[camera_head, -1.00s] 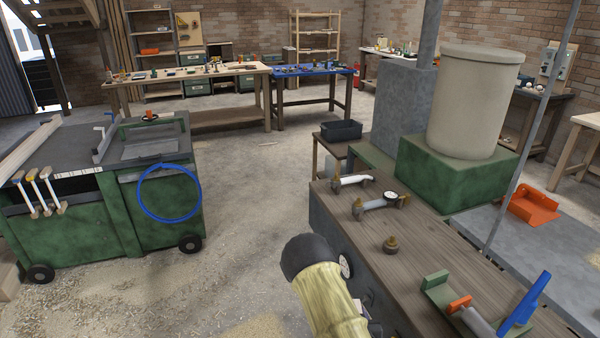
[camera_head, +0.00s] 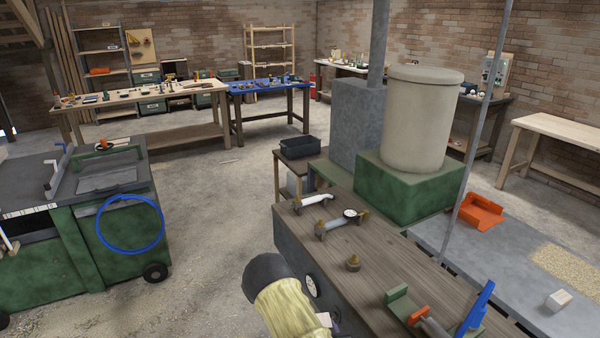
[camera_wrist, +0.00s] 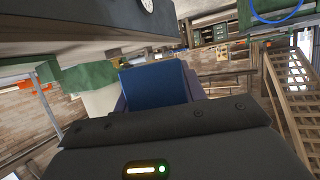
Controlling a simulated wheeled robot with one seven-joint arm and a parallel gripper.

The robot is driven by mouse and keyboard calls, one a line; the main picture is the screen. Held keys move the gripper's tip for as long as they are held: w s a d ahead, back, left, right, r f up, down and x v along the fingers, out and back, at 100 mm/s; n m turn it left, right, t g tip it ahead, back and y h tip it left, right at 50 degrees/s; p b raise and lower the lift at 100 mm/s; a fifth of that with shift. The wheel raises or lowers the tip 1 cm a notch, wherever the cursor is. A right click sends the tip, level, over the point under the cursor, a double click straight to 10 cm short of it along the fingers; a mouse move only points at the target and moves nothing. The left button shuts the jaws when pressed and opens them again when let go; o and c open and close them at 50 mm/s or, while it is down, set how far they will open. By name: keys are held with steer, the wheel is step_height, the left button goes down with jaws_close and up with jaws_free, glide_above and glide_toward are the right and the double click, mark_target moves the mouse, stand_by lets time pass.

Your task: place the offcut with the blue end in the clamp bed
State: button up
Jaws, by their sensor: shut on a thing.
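In the wrist view, my gripper (camera_wrist: 157,84) is shut on the offcut with the blue end (camera_wrist: 155,86). The flat blue face fills the space between the fingers, and the rest of the offcut is hidden. In the head view, my arm is at the bottom centre, left of the wooden-topped bench, and the grip itself is not clear. The clamp bed (camera_head: 400,311) is green, with an orange-tipped clamp (camera_head: 419,313) and a raised blue lever (camera_head: 475,308). It sits on the bench's near end, right of my arm and apart from it.
A green machine (camera_head: 100,240) stands left, with open floor between.

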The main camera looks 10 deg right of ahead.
mark_target(328, 321)
steer(key=s+r+p, duration=0.1)
steer(key=r+p, duration=0.1)
steer(key=p, duration=0.1)
steer(key=s+r+p, duration=0.1)
steer(key=r+p, duration=0.2)
steer(key=s+r+p, duration=0.1)
steer(key=r+p, duration=0.2)
steer(key=p, duration=0.1)
steer(key=shift+r, duration=0.15)
